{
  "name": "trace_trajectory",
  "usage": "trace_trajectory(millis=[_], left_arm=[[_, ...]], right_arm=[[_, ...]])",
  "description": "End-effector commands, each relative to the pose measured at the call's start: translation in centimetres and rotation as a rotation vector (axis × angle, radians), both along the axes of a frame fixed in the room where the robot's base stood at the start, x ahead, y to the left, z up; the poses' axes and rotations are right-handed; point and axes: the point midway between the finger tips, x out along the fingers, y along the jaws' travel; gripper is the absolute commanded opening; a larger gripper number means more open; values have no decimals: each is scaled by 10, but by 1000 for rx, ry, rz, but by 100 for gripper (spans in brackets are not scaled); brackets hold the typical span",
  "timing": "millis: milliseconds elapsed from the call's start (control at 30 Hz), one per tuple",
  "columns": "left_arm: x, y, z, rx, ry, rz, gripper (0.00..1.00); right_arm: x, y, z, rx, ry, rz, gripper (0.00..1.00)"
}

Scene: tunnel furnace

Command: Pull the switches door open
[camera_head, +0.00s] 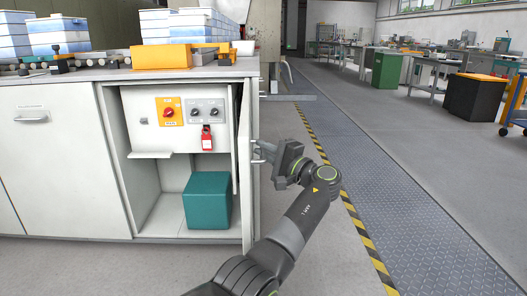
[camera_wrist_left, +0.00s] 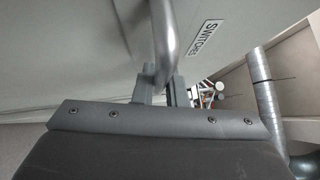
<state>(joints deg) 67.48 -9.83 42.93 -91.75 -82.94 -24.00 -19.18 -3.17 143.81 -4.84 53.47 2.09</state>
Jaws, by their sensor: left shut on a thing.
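The switches door (camera_head: 245,185) stands swung outward from its cabinet and shows nearly edge-on in the head view. In the left wrist view, its light panel carries a "SWITCHES" label (camera_wrist_left: 206,38). My left gripper (camera_head: 265,153) is at the door's outer side. In the wrist view its fingers are shut on the metal door handle (camera_wrist_left: 163,35). The open compartment shows a red rotary switch on a yellow plate (camera_head: 169,111), two dark knobs and a red padlock (camera_head: 207,138). My right gripper is not in view.
A teal box (camera_head: 206,200) sits on the compartment floor. A closed white cabinet door (camera_head: 60,165) is at the left. Blue-and-white crates (camera_head: 170,25) and a yellow part (camera_head: 162,57) stand on top. Open floor with a yellow-black stripe (camera_head: 340,190) lies to the right.

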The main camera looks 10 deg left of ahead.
Motion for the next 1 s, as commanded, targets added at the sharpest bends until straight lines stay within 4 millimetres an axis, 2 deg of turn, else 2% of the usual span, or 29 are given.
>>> trace_trajectory(millis=[67,100,267,533,667,767,1000], left_arm=[[1,-1,0,0,1,-4,0],[1,-1,0,0,1,-4,13],[0,0,0,0,1,-3,33],[0,-1,0,0,0,-2,33],[-3,-8,-1,-1,0,-4,33],[-11,-22,-4,-2,1,-6,33],[-38,-72,-14,-1,2,-7,33]], right_arm=[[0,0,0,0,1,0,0],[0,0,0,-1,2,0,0],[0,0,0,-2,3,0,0],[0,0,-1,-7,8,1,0],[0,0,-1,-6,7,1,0],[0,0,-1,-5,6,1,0],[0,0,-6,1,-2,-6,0]])
